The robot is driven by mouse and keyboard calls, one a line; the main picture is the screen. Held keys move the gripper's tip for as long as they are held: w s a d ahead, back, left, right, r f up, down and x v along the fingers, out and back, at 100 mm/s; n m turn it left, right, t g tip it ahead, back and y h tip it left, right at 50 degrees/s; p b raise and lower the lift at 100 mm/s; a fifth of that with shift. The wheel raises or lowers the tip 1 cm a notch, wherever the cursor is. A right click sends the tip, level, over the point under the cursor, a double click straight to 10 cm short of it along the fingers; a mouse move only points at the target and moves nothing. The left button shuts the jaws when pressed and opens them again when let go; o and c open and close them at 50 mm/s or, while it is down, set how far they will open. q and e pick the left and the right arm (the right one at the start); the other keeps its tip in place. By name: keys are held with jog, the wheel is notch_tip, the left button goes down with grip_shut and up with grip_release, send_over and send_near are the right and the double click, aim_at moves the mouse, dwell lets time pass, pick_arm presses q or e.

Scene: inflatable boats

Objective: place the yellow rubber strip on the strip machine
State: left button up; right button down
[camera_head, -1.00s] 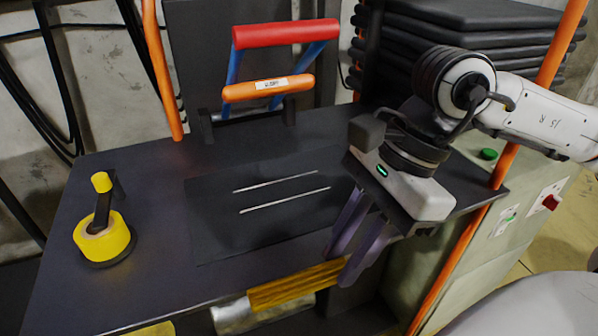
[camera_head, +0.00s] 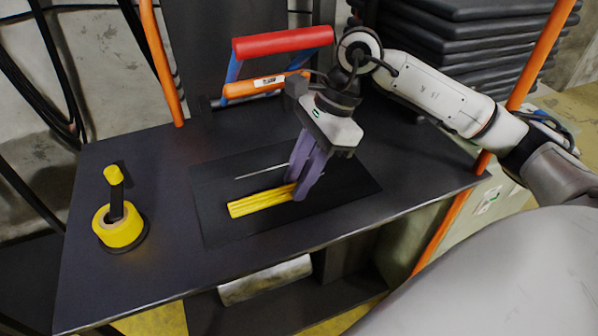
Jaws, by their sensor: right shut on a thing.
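The yellow rubber strip (camera_head: 256,202) is a ridged flat bar over the dark mat in the middle of the strip machine (camera_head: 165,260). My right gripper (camera_head: 301,192) is shut on the strip's right end with its purple fingers. The strip lies along the lower of the two light lines on the mat and hides it. I cannot tell whether it touches the mat. The upper light line (camera_head: 258,172) shows behind it. My left gripper is not in view.
A yellow tape roll (camera_head: 118,229) on a holder stands on the machine's left side. A red-handled lever (camera_head: 283,41) and an orange bar (camera_head: 262,86) stand at the back. Orange posts (camera_head: 164,75) rise at both sides. The tabletop's front left is clear.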

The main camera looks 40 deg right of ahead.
jog(key=shift+f, duration=0.2)
jog(key=c, duration=1.5)
grip_release()
jog(key=shift+o, duration=0.2)
jog(key=shift+r, duration=0.1)
